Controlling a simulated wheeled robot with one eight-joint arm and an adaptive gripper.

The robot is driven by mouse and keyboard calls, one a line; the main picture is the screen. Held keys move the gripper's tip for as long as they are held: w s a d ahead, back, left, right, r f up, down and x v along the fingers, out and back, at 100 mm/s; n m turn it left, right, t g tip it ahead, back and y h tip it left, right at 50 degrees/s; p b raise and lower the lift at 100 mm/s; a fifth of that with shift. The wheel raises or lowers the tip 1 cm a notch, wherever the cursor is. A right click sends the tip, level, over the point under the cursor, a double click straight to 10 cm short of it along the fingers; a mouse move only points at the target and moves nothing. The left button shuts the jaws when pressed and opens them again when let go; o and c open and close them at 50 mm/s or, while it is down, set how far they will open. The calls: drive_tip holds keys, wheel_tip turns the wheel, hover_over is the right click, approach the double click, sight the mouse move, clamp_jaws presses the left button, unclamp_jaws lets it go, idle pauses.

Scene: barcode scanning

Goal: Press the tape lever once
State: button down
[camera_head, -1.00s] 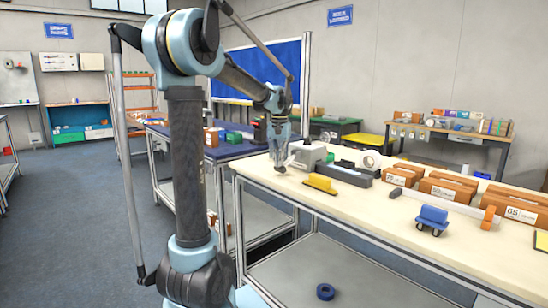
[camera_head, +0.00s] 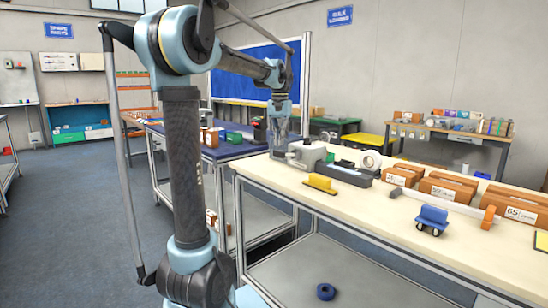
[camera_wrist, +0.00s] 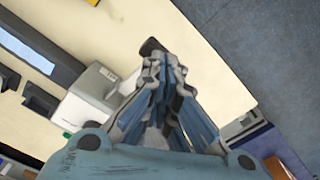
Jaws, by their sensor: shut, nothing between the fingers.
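A white-grey tape dispenser (camera_head: 310,152) stands near the left end of the cream-topped bench. A grey lever part (camera_head: 280,156) shows at its left side, below my gripper. My gripper (camera_head: 281,134) points down above this part and is shut and empty. In the wrist view, the dispenser's pale housing (camera_wrist: 97,97) is left of my gripper (camera_wrist: 162,62), and a dark knob (camera_wrist: 150,46) shows just beyond the fingertips. The fingers hide most of the lever there, and I cannot tell how large the gap between them is.
A long dark tray (camera_head: 349,174), a white tape roll (camera_head: 370,160), brown boxes (camera_head: 448,188) and a blue wheeled item (camera_head: 432,218) stand rightward. The bench front (camera_head: 370,222) is mostly clear.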

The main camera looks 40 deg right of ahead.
drive_tip(key=shift+r, duration=2.3)
